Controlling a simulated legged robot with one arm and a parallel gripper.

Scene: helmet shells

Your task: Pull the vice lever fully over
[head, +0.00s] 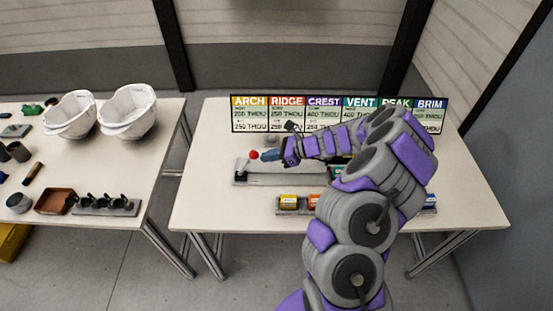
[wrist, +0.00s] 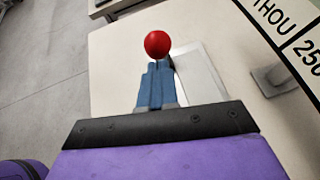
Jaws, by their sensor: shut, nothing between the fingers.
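The vice lever shows as a red ball knob (head: 253,155) above the left end of the grey vice (head: 262,179) on the right table. My gripper (head: 267,155) reaches in from the right, its blue fingers pointing left at the knob. In the wrist view the red knob (wrist: 157,44) appears just beyond the tips of the blue fingers (wrist: 157,68). The fingers are together with nothing between them. I cannot tell whether the tips touch the knob. The lever's shaft is mostly hidden behind the fingers in the wrist view. My arm hides the vice's right part in the head view.
A sign board (head: 268,113) with coloured headings stands along the back of the right table (head: 205,205). Small coloured blocks (head: 288,202) sit in a rack at the front. The left table (head: 90,165) holds two white helmet shells (head: 128,112) and small parts.

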